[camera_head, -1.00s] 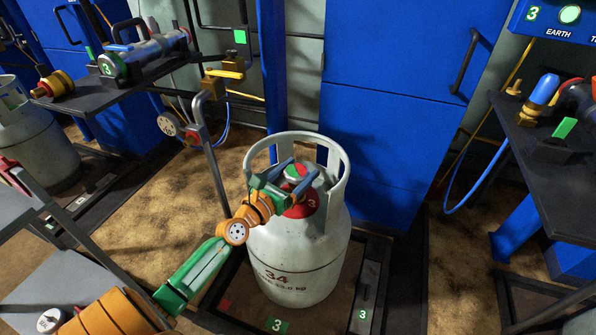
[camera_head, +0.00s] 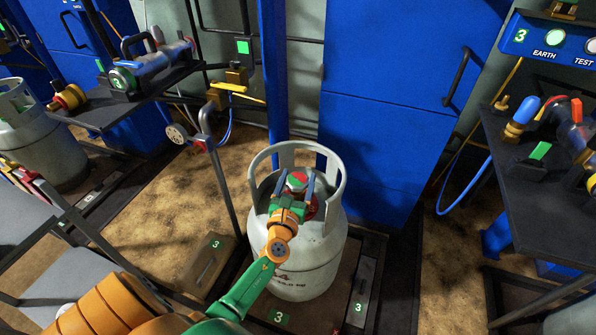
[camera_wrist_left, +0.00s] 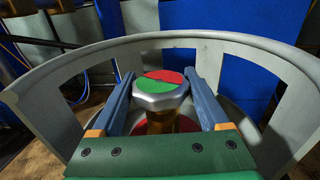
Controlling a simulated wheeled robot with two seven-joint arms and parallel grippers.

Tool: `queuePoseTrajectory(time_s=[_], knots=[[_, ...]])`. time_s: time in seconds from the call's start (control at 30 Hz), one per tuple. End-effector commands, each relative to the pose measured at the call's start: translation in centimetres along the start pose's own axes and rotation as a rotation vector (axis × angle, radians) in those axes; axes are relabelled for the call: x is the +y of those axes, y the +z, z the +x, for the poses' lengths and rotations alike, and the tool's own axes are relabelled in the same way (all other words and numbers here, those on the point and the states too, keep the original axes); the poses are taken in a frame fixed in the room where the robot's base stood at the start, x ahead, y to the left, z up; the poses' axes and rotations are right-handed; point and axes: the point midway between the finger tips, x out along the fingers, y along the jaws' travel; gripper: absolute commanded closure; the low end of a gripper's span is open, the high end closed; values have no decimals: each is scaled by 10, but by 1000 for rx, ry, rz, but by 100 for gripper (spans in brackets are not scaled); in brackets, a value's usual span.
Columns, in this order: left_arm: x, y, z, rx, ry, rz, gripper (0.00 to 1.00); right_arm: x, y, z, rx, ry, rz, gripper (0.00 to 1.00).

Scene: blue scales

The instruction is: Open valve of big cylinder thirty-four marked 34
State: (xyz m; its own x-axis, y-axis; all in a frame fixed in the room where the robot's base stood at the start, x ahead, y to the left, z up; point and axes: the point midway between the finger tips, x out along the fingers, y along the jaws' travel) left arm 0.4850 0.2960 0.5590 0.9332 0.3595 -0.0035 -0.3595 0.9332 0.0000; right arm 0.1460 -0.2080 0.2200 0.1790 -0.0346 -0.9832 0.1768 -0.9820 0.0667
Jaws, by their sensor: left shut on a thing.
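The big white cylinder (camera_head: 325,250) stands upright on a dark scale platform. Its 34 marking is mostly hidden behind my left arm. The valve knob (camera_head: 297,179), with a red and green top, sits inside the cylinder's collar; it also shows in the left wrist view (camera_wrist_left: 162,83). My left gripper (camera_head: 294,187) reaches in over the collar and is shut on the valve knob, with one blue finger on each side. In the left wrist view, the knob's top is half red, half green, above a brass stem. My right gripper is not in view.
The white collar (camera_wrist_left: 180,42) surrounds the knob closely. A hooked post (camera_head: 222,185) rises left of the cylinder. A dark shelf (camera_head: 550,190) with fittings stands at right, another (camera_head: 95,115) at left. Blue cabinets (camera_head: 385,110) stand behind.

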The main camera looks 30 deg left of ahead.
Motion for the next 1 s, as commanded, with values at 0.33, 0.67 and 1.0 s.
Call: queuePoseTrajectory(time_s=[0.33,0.67,1.0], knots=[[0,-1,1,-3,236,-3,77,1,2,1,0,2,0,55],[2,0,0,-4,343,-1,77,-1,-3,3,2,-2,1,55],[2,1,0,-4,360,1,77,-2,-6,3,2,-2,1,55]])
